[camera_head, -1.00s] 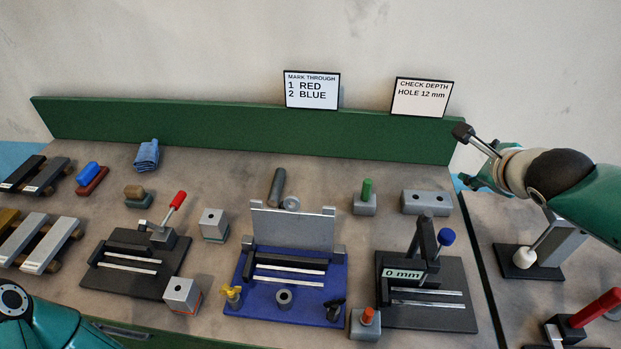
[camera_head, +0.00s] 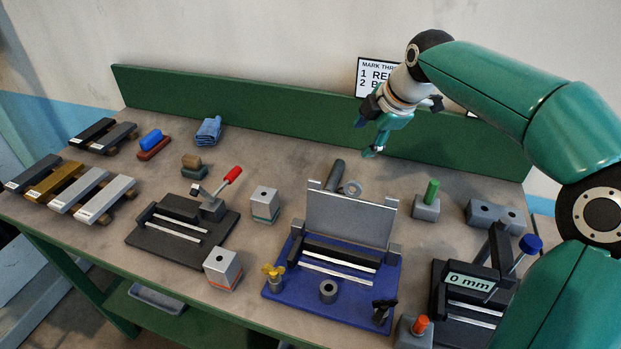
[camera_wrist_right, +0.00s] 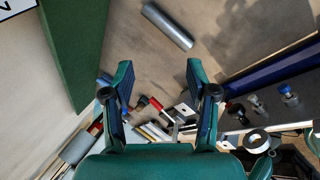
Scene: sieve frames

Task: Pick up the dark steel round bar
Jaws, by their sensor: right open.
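The dark steel round bar (camera_head: 336,172) lies on the bench behind the upright plate of the blue fixture, its near end partly hidden by that plate. It also shows in the right wrist view as a grey cylinder (camera_wrist_right: 168,25) beyond the fingertips. My right gripper (camera_head: 371,143) is open and empty, in the air above and to the right of the bar in the head view. In the right wrist view its two fingers (camera_wrist_right: 160,72) are spread wide, with nothing between them in their grip. My left gripper is not in view.
The green back board (camera_head: 250,115) is behind. A block with a green pin (camera_head: 427,208) stands to the right. Bench left of the bar is clear.

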